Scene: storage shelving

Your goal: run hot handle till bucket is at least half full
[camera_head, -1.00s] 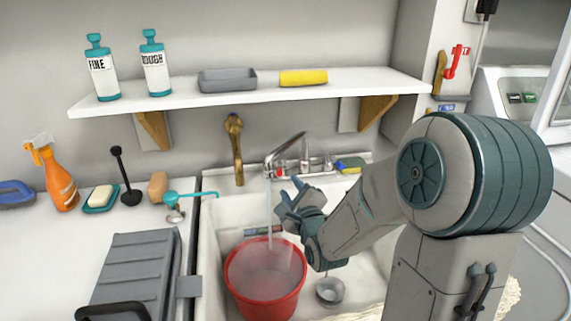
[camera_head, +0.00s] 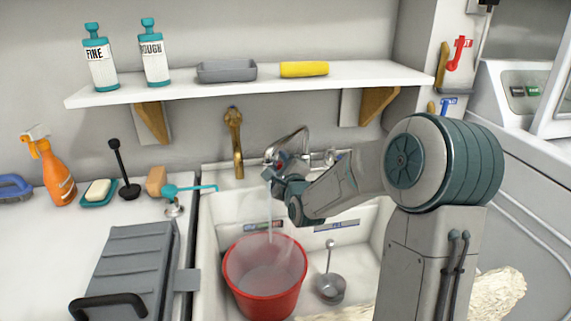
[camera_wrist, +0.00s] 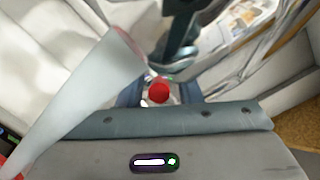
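The red bucket (camera_head: 263,297) stands upright in the sink basin (camera_head: 215,270). A pale water stream (camera_head: 268,210) falls from the metal faucet (camera_head: 290,140) into it. The inside looks grey and hazy, so I cannot tell the water level. My gripper (camera_head: 277,168) is at the faucet, beside its spout, and hides part of the handle area. In the wrist view, a round red cap (camera_wrist: 159,92), apparently on the hot handle, shows between my gripper's two blue-grey fingers (camera_wrist: 160,95). The fingers stand apart on either side of it; contact is not clear.
A ladle (camera_head: 330,287) lies in the basin right of the bucket. A brass hook-like fixture (camera_head: 234,140) is on the wall left of the faucet. The shelf (camera_head: 400,76) hangs above. A grey board (camera_head: 135,255) lies on the left counter.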

